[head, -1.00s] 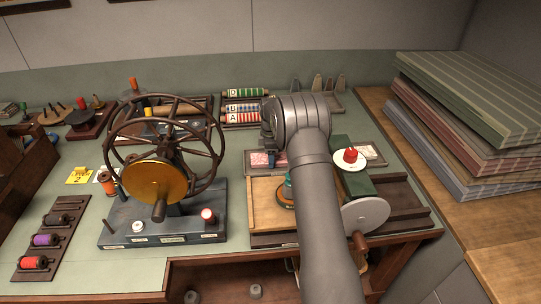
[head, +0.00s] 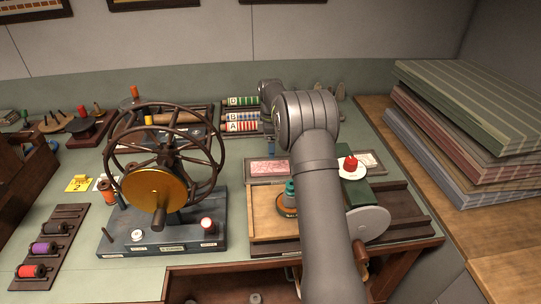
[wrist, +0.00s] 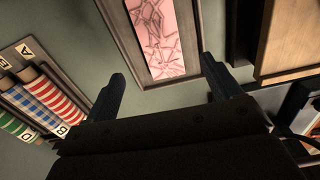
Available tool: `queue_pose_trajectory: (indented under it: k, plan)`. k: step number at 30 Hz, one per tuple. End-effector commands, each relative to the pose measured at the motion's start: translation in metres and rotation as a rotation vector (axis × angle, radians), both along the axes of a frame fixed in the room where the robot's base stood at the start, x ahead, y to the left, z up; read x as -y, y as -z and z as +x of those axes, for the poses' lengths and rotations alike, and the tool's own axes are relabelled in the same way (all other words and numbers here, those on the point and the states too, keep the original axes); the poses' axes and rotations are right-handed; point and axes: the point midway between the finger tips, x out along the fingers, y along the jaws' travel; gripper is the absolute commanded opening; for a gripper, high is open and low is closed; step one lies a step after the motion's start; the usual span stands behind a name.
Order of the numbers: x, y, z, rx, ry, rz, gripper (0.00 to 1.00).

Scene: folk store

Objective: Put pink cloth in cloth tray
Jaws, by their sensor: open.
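A pink patterned cloth (head: 268,171) lies flat inside a shallow dark-framed tray (head: 250,180), left of my arm. In the wrist view the cloth (wrist: 160,38) and the tray's frame (wrist: 118,28) show at the top centre, beyond my fingertips. I cannot read a label on this tray. My gripper (wrist: 162,67) is open, with nothing between its fingers. It is apart from the cloth, and bare bench shows between the fingers. In the head view my arm hides most of the gripper.
Striped cloth rolls (head: 242,115) lie in a rack behind the tray. A large wheel (head: 165,150) on a dark base stands at left. A wooden tray (head: 262,228) with a teal-topped object (head: 290,195) is in front. Stacked boards (head: 465,125) fill the right.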

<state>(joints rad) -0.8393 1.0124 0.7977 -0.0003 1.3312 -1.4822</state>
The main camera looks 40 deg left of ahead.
Motion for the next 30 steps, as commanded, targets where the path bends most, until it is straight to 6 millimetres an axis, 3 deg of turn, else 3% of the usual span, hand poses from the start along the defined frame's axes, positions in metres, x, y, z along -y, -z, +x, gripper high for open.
queue_pose_trajectory:
  k: [6,18,23,30]
  plan:
    - [0.0,-0.022,0.0,0.0,0.0,0.0,0.83]
    - [0.0,-0.023,0.0,-0.001,0.0,-0.001,0.83]
    - [0.0,-0.01,0.0,-0.002,0.0,-0.002,0.83]
    - [0.0,0.034,0.0,-0.002,0.0,-0.002,0.83]
